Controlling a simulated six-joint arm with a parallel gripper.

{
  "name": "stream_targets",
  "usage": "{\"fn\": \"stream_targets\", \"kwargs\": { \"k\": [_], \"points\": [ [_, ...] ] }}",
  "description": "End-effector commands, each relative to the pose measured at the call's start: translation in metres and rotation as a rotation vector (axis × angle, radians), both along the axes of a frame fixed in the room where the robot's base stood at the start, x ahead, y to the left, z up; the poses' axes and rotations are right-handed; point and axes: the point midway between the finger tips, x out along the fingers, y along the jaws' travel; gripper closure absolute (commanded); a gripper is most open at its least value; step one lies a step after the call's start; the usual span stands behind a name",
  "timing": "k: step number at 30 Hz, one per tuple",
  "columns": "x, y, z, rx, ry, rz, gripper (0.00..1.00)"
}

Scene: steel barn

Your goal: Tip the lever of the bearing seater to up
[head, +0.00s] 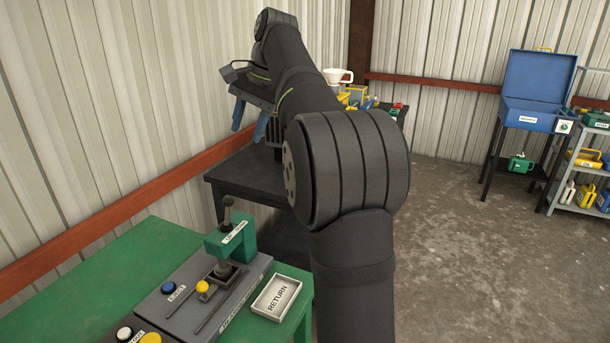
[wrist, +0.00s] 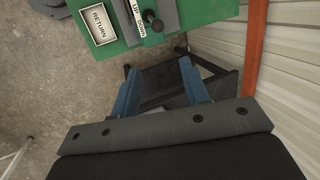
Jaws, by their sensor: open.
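The bearing seater (head: 222,268) stands on the green bench at the lower left of the head view. It has a grey base and a green block with an UP/DOWN label (head: 234,233). A dark round knob (head: 228,201) on a short rod rises by that block; I cannot tell which setting it marks. In the wrist view, the label (wrist: 138,18) and a dark knob (wrist: 150,17) show at the top edge. My gripper (head: 249,122) is open and empty, well beyond the seater over a dark stand. Its blue fingers (wrist: 160,66) point toward the bench in the wrist view.
A white RETURN tray (head: 297,297) sits right of the seater on the green bench (head: 130,262). The base also carries a blue button (head: 168,288) and a yellow knob (head: 202,287). A dark table (head: 245,175) stands beyond. The metal wall with a red rail is close at left.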

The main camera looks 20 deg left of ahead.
Motion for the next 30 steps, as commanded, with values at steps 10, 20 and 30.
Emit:
{"fn": "stream_targets", "kwargs": {
  "k": [10, 20, 30],
  "points": [
    [0.007, -0.018, -0.105, 0.341, 0.285, 0.253, 1.0],
    [0.033, -0.066, -0.184, 1.019, 0.286, 0.178, 1.0],
    [0.054, -0.095, -0.208, 1.248, 0.127, 0.02, 1.0]
  ]
}}
